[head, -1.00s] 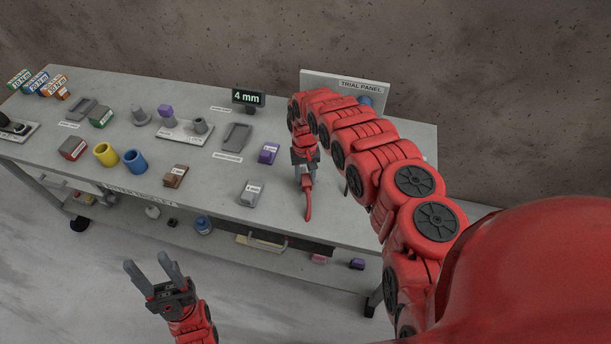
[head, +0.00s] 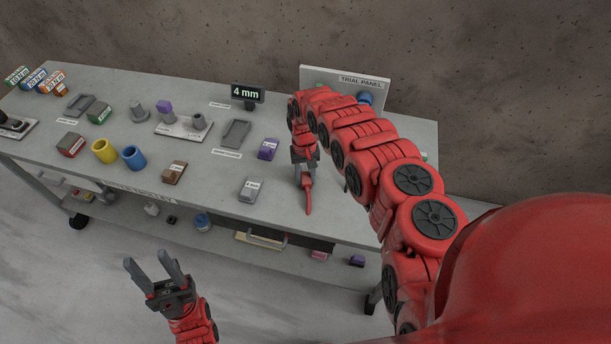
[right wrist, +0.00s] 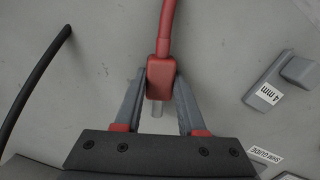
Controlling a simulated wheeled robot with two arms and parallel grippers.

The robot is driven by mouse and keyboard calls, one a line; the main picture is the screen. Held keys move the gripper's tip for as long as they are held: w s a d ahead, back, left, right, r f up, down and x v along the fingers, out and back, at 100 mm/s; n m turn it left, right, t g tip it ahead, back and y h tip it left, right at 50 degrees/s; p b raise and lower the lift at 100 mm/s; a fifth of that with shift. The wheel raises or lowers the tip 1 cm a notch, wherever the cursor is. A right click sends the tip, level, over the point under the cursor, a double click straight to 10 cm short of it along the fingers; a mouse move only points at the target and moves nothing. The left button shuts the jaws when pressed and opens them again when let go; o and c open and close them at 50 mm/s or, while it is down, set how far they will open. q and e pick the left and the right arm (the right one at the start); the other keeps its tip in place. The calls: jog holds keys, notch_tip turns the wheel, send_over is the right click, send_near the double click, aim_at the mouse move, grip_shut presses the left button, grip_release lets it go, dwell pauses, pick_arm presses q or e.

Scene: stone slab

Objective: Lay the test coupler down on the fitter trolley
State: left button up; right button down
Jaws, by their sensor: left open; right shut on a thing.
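In the head view the coupler (head: 308,197) hangs below my right gripper (head: 305,172), over the right part of the fitter trolley (head: 205,240). I cannot tell whether it touches the top. My left gripper (head: 155,270) is open and empty, in front of the trolley's near edge.
A grey 4 mm block (head: 251,190) and a purple block (head: 268,149) stand left of the coupler. A black cable (right wrist: 38,85) shows in the right wrist view. The trial panel (head: 345,85) stands behind.

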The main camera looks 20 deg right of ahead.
jog(key=shift+c, duration=2.1)
grip_release()
